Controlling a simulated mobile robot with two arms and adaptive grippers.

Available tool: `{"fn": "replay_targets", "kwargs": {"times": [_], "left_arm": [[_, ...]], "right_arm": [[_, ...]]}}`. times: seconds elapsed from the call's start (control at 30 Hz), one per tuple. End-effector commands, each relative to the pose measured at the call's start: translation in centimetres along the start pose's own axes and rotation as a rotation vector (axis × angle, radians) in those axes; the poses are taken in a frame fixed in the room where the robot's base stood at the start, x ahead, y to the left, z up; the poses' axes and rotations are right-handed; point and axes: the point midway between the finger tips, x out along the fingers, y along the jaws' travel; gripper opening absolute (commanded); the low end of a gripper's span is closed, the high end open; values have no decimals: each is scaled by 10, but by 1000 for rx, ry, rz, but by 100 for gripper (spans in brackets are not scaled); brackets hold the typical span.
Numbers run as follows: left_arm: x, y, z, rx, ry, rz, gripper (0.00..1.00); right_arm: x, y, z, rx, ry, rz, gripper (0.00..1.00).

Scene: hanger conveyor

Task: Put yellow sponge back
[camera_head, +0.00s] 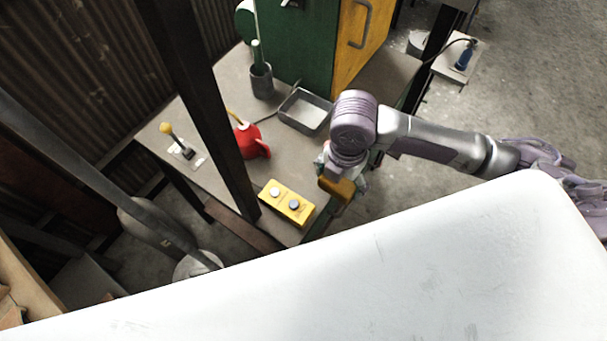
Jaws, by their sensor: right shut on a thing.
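The yellow sponge (339,187) is at the end of my right arm, near the right edge of the workbench. My right gripper (342,180) is shut on it, and the wrist above hides part of the fingers and of the sponge. I cannot tell whether the sponge touches the bench. My left gripper is not in view.
A grey metal tray (304,111) lies on the workbench (222,95) near a red can (249,141), a dark cup (262,82) and a yellow button box (287,203). A lever (178,143) stands at left. A dark post (205,105) crosses in front. A large white surface (380,285) fills the foreground.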

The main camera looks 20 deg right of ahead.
Motion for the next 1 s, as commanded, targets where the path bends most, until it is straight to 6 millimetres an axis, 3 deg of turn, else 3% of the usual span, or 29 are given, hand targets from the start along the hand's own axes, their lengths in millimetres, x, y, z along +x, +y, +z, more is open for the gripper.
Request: {"fn": "replay_targets", "kwargs": {"times": [0.17, 0.4, 0.6, 0.8, 1.0], "left_arm": [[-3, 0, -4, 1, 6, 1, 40], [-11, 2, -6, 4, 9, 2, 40], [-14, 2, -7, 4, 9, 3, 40], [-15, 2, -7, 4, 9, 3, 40], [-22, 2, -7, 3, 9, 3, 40]], "right_arm": [[11, 16, 2, -52, 1, -1, 55], [43, 70, 12, -50, 0, -2, 55], [65, 104, 20, -51, 0, -1, 55], [76, 114, 22, -52, 0, -3, 55], [104, 113, 22, -51, 0, -4, 55]]}}
